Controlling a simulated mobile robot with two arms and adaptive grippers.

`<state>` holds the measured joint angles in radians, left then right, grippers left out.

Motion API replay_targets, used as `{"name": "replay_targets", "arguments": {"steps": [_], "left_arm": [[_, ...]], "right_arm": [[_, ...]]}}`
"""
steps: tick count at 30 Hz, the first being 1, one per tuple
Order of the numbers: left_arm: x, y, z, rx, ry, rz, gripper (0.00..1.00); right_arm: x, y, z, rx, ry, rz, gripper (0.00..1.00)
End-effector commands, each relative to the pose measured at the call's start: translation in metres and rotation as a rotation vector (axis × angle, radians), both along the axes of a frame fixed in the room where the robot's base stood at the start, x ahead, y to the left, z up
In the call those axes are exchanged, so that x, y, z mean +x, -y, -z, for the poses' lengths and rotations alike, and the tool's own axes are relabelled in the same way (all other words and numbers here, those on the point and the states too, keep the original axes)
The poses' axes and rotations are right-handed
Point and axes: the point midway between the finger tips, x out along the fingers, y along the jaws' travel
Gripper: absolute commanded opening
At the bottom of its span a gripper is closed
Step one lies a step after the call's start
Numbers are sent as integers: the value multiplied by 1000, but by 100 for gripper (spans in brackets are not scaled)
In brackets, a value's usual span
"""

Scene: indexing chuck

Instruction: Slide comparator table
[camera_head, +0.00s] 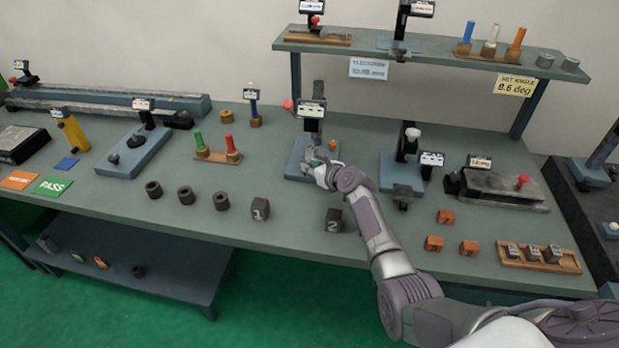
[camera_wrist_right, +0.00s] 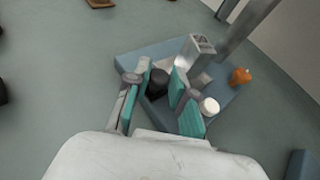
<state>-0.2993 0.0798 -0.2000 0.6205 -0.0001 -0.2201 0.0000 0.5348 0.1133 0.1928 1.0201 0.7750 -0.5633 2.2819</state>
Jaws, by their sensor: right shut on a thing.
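The comparator is a blue base plate (camera_head: 295,168) with a dark post and a display head (camera_head: 311,108) above it, near the middle of the bench. My right gripper (camera_head: 318,167) is low over this plate. In the right wrist view its teal-padded fingers are on either side of a black knob (camera_wrist_right: 158,80), and it is shut on it. The blue base (camera_wrist_right: 130,60) lies below, with a grey block (camera_wrist_right: 201,45), an orange knob (camera_wrist_right: 240,76) and a white knob (camera_wrist_right: 209,106) nearby. The fingers hide part of the table. My left gripper is out of view.
Dark blocks marked 1 (camera_head: 260,209) and 2 (camera_head: 333,220) stand in front of the comparator. Another blue-based gauge (camera_head: 402,172) stands to its right. A stand with red and green pegs (camera_head: 218,156) is left. A shelf (camera_head: 430,45) overhangs the back.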

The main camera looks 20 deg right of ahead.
Motion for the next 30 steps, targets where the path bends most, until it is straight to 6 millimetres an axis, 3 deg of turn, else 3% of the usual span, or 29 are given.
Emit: {"name": "replay_targets", "arguments": {"steps": [6, 7, 11, 23, 30], "left_arm": [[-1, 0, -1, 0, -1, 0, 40], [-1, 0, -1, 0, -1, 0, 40], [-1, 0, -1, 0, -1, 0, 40], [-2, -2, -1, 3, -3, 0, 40], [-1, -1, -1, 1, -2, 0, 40]], "right_arm": [[1, 2, -4, -5, 5, 3, 0], [1, 2, -4, -5, 5, 3, 27], [1, 2, -4, -4, 6, 3, 47], [-4, 2, -3, -2, 2, 0, 47], [-32, 8, -16, -4, 6, 3, 47]]}}
